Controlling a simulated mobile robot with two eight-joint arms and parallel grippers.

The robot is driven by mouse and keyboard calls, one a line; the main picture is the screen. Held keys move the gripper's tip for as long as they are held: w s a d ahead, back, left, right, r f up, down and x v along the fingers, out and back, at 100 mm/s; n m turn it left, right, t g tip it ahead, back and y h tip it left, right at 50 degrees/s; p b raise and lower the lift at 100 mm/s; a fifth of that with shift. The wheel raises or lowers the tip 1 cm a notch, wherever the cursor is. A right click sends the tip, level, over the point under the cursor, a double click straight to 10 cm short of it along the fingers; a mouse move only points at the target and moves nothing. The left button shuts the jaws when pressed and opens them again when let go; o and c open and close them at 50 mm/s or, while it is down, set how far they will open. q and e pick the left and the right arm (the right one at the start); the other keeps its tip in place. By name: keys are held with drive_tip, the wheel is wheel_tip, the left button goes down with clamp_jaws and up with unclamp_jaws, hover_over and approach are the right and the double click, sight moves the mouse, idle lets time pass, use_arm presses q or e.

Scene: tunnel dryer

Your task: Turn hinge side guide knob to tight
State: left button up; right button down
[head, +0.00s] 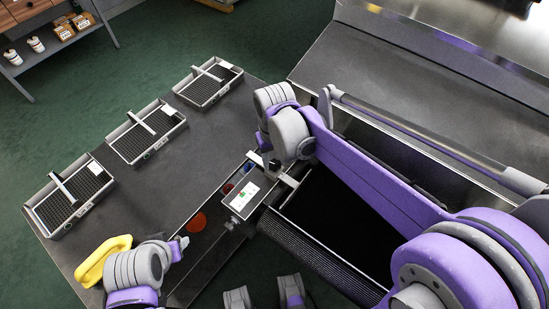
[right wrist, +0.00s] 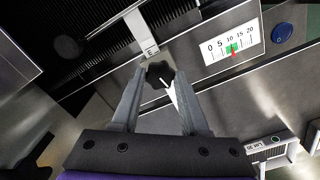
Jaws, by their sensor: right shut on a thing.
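The hinge side guide knob (right wrist: 158,74) is a black lobed knob with a white pointer line, seen in the right wrist view. My right gripper (right wrist: 160,82) has its two fingers on either side of it and is shut on it. In the head view my right gripper (head: 272,165) is at the dryer's near end, and the arm hides most of the knob. My left gripper (head: 181,244) is over the table at the lower left, away from the knob; its jaw opening is too small to make out.
A white scale panel (right wrist: 231,46) with numbers, a green band and a red pointer is beside the knob, with a blue button (right wrist: 282,32) near it. The dark conveyor belt (head: 335,225) runs beside it. Several trays, including one (head: 145,132), and a yellow loop (head: 100,260) lie on the table.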

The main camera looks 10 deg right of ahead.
sight(275, 164)
drive_tip(key=shift+m, duration=1.1)
drive_tip(key=shift+c, duration=2.2)
unclamp_jaws()
wheel_tip(275, 164, up, 11)
drive_tip(key=p, duration=0.1)
